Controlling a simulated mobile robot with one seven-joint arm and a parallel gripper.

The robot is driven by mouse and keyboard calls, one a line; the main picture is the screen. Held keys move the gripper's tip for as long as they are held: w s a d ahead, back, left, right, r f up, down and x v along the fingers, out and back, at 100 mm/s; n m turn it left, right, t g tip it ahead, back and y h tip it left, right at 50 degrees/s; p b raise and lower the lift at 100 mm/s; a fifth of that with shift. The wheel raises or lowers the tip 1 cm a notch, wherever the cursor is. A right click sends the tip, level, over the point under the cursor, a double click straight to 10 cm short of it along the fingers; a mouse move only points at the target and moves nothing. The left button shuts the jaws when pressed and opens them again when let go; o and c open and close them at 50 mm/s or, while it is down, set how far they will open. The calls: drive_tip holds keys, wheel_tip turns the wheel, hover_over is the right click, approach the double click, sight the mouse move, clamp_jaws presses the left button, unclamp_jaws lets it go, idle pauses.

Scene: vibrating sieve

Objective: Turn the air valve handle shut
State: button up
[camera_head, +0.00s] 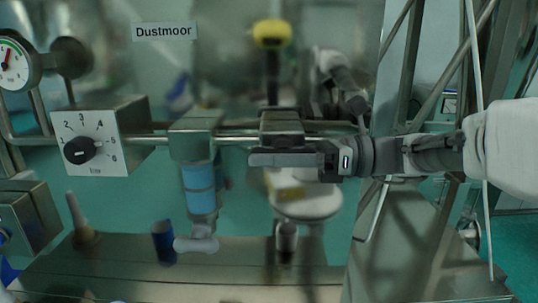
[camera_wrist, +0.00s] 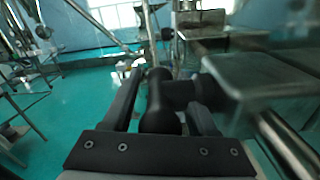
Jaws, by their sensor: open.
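A metal valve body (camera_head: 282,124) sits on the horizontal pipe in the head view, with a black stem (camera_head: 272,72) and blurred yellow knob (camera_head: 271,33) showing above it. My gripper (camera_head: 270,158) reaches in from the right, its fingers in front of the valve body's lower part. In the wrist view my gripper (camera_wrist: 160,90) is open, with a black handle (camera_wrist: 160,110) between its fingers. A short black axle joins this handle to a metal block (camera_wrist: 262,78) at right. I cannot tell whether the fingers touch the handle. In the head view, my gripper hides part of the valve.
A blue-banded filter unit (camera_head: 198,175) hangs just left of the valve. The metal pipe (camera_head: 145,140) runs across. A slanted metal frame (camera_head: 440,75) stands at right, near my arm.

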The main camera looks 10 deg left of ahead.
clamp_jaws()
